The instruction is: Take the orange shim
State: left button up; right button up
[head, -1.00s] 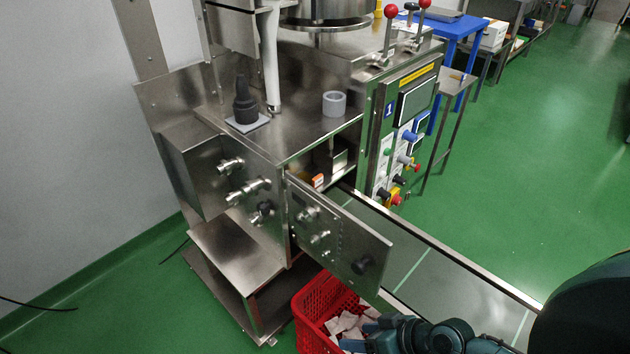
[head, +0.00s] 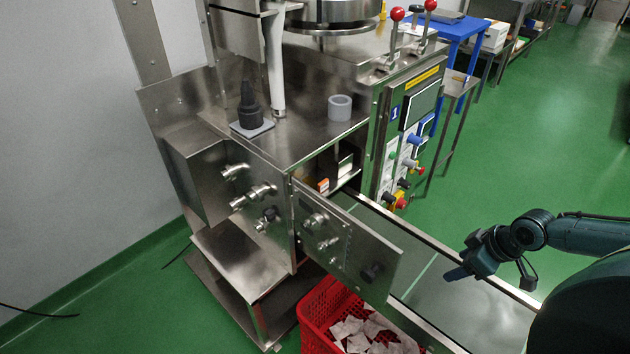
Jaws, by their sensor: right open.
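A small orange object (head: 323,185), which looks like the orange shim, sits inside the machine's opening (head: 336,170), behind the open metal door (head: 343,245). Only a small part of it shows. My right gripper (head: 494,277) is over the conveyor at the right, well apart from the orange object. It is open, with nothing between its fingers. My left gripper is not in view.
The open door sticks out between the opening and the red crate (head: 318,312) of teabags below. A black bottle (head: 248,105) and a grey ring (head: 340,107) stand on the machine's top. The conveyor (head: 425,262) is bare. A control panel (head: 407,130) stands beside the opening.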

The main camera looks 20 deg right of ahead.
aim_at(322, 186)
jog(key=i+j, duration=0.6)
jog(key=i, duration=0.2)
